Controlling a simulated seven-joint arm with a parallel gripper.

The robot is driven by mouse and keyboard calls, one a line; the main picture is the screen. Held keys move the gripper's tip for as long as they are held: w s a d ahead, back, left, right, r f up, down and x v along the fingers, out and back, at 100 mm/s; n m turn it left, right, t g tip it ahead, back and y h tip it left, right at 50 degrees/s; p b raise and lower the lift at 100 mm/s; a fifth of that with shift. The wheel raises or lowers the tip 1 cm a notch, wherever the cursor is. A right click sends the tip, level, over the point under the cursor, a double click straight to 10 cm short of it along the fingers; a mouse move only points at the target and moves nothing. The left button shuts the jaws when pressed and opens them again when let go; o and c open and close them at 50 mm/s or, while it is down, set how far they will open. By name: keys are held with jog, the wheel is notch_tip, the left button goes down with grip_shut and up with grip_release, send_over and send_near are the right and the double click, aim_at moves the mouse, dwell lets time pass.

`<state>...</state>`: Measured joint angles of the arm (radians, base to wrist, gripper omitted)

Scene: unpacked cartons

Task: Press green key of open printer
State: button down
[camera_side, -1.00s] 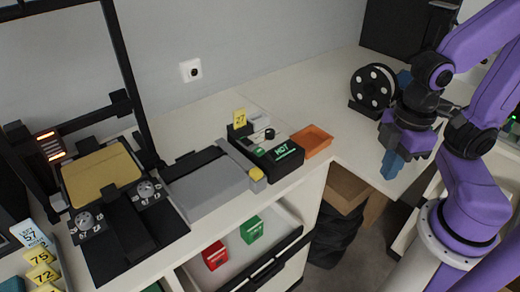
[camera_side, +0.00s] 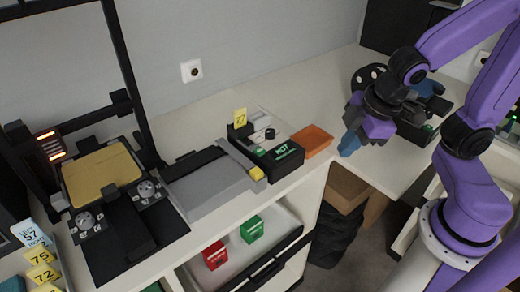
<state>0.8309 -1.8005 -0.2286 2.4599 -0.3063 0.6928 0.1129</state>
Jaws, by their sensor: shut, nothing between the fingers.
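The open-frame printer stands at the left, with a black frame (camera_side: 125,75), a tan bed plate (camera_side: 103,176) and two round knobs beside the bed. A dark panel with lit orange bars (camera_side: 51,146) sits at its left post. I cannot make out a green key on the printer. My gripper (camera_side: 349,146) has blue fingers, which are shut and empty. It hangs over the counter at the right, just right of the orange tray and well away from the printer.
A grey flat device (camera_side: 205,182) lies right of the printer. Beside it are a black box with green lettering (camera_side: 284,158) and an orange tray (camera_side: 314,139). Yellow number cards (camera_side: 40,255) stand at the lower left. An open drawer below holds a red box (camera_side: 215,255) and a green box (camera_side: 252,229).

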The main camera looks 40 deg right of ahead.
jog(key=w+a+r+n+t+y, duration=0.1)
jog(key=w+t, duration=0.1)
jog(key=w, duration=0.4)
jog(key=w+a+r+t+y, duration=0.1)
jog(key=w+a+t, duration=0.1)
jog(key=w, duration=0.4)
jog(key=n+y, duration=0.3)
jog(key=n, duration=0.1)
send_over(264, 151)
jog(key=shift+g, duration=0.3)
jog(key=shift+f, duration=0.25)
jog(key=shift+f, duration=4.15)
jog(key=shift+f, duration=0.2)
jog(key=shift+f, duration=0.25)
